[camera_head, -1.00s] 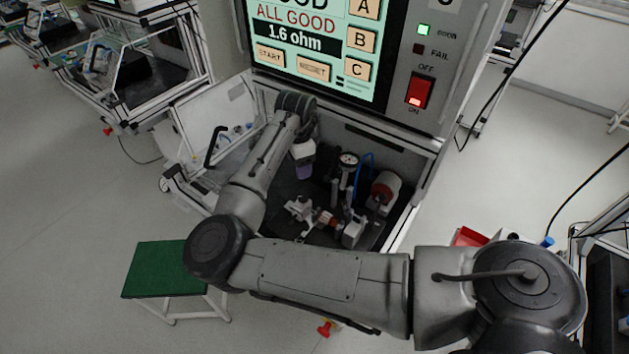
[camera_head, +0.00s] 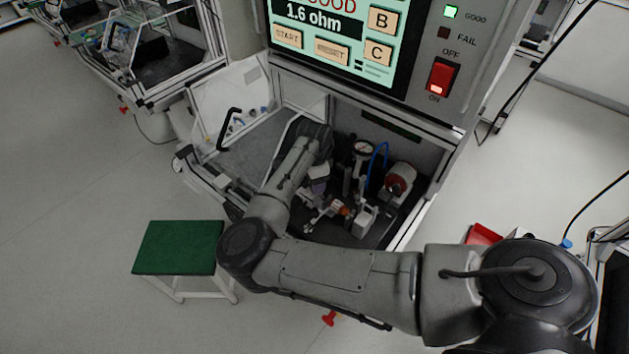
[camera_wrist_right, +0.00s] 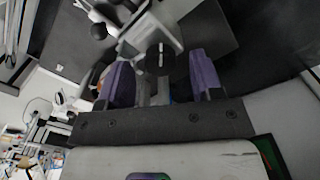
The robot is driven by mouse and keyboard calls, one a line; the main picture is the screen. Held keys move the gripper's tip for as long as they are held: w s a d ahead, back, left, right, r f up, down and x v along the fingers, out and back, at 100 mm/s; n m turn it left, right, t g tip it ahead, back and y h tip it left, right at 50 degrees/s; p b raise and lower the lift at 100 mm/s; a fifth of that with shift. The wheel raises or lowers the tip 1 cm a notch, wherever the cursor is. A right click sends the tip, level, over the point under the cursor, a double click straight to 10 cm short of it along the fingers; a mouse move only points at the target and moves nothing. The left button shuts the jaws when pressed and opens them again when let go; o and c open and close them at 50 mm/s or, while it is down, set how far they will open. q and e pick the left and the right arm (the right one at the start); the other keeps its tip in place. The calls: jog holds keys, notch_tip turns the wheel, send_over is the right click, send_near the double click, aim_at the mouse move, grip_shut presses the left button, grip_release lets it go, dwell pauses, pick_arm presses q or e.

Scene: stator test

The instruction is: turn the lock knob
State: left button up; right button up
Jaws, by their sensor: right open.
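A dark round knob with a pale line across its face (camera_wrist_right: 160,60) shows in the right wrist view; I take it for the lock knob. It sits in front of a grey metal fixture (camera_wrist_right: 150,32), which in the head view appears to be the small clamp assembly (camera_head: 360,220) inside the test cabinet. My right gripper (camera_wrist_right: 160,80) has two purple fingers spread apart, one on each side of the knob in the picture. I see no contact, and the remaining depth is unclear. In the head view my right arm reaches into the cabinet and mostly hides the gripper. My left gripper is not in view.
The cabinet's screen (camera_head: 330,30) and red switch (camera_head: 441,77) are above the opening. A gauge (camera_head: 363,148), a blue hose and a red-faced cylinder (camera_head: 397,182) stand behind the clamp. A green-topped stool (camera_head: 180,247) stands in front, left. An open clear door is at left.

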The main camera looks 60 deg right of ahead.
jog(key=shift+f, duration=0.45)
jog(key=shift+c, duration=0.2)
